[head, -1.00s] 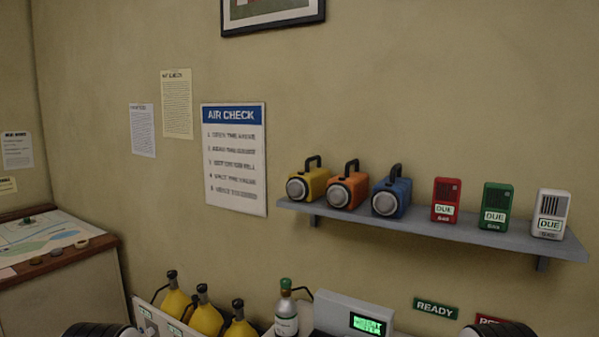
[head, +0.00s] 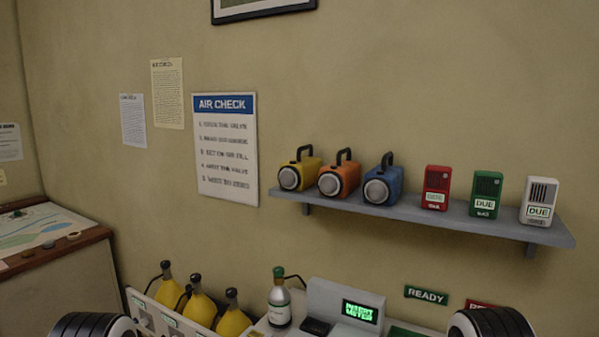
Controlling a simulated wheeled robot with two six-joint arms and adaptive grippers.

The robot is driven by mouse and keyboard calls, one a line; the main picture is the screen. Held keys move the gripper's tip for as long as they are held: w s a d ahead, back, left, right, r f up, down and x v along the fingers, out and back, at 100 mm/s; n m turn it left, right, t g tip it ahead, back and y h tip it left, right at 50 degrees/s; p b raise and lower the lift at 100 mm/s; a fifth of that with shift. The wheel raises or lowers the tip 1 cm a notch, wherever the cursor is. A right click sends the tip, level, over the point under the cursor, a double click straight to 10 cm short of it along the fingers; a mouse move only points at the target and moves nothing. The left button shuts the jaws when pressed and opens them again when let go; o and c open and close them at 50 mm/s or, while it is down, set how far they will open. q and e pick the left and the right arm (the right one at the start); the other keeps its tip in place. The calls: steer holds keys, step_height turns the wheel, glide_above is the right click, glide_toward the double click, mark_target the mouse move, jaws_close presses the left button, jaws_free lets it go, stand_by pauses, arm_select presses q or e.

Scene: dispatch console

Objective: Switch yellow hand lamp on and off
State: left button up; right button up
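The yellow hand lamp (head: 300,172) stands on the grey wall shelf at its left end. It has a dark carrying handle on top and a round pale lens facing out, which does not look lit. An orange hand lamp (head: 339,177) and a blue hand lamp (head: 383,183) stand to its right. Two dark, ribbed rounded parts of my arms show at the bottom edge, one at left and one at right, far below the shelf. Neither gripper's fingers are in view.
The shelf (head: 455,220) also holds a red box (head: 436,187), a green box (head: 486,193) and a white box (head: 538,200). Below are several yellow cylinders (head: 232,322), a grey bottle (head: 279,305) and a console with a lit green display (head: 360,311). The wall between is clear.

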steer(key=shift+s, duration=0.1)
jaws_close()
stand_by(0.9)
